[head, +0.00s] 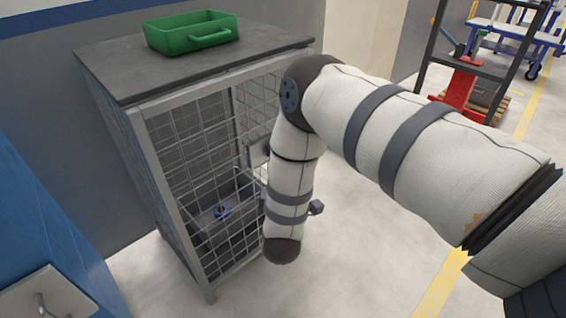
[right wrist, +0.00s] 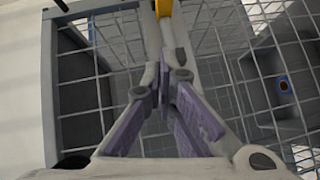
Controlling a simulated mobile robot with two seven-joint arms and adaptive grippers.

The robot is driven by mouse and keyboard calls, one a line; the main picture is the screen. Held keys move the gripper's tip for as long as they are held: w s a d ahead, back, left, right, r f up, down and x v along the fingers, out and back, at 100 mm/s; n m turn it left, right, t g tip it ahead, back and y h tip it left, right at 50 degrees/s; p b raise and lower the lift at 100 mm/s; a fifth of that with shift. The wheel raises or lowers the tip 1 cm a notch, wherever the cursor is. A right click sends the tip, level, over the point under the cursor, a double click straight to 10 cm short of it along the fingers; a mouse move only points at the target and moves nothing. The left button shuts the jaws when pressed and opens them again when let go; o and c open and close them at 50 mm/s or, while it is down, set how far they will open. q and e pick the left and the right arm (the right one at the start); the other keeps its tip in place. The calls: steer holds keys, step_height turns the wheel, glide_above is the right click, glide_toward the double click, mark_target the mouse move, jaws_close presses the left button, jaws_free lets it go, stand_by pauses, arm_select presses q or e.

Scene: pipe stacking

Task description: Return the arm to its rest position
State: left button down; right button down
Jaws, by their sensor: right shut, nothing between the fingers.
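My right arm (head: 400,125) comes in from the right, bends at its elbow and hangs down in front of a wire-mesh cage. In the head view its gripper is hidden. In the right wrist view my right gripper (right wrist: 165,75) is shut, with its purple-grey fingers together and nothing between them. It points at the cage mesh (right wrist: 112,40). A yellow part (right wrist: 163,8) shows just beyond the fingertips; I cannot tell what it is or whether they touch. My left gripper is not in view.
The cage (head: 155,165) has a dark top (head: 120,62) carrying a green bin (head: 192,34). A red and black rack (head: 470,75) stands back right. Floor between is clear.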

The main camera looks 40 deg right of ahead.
stand_by(0.4)
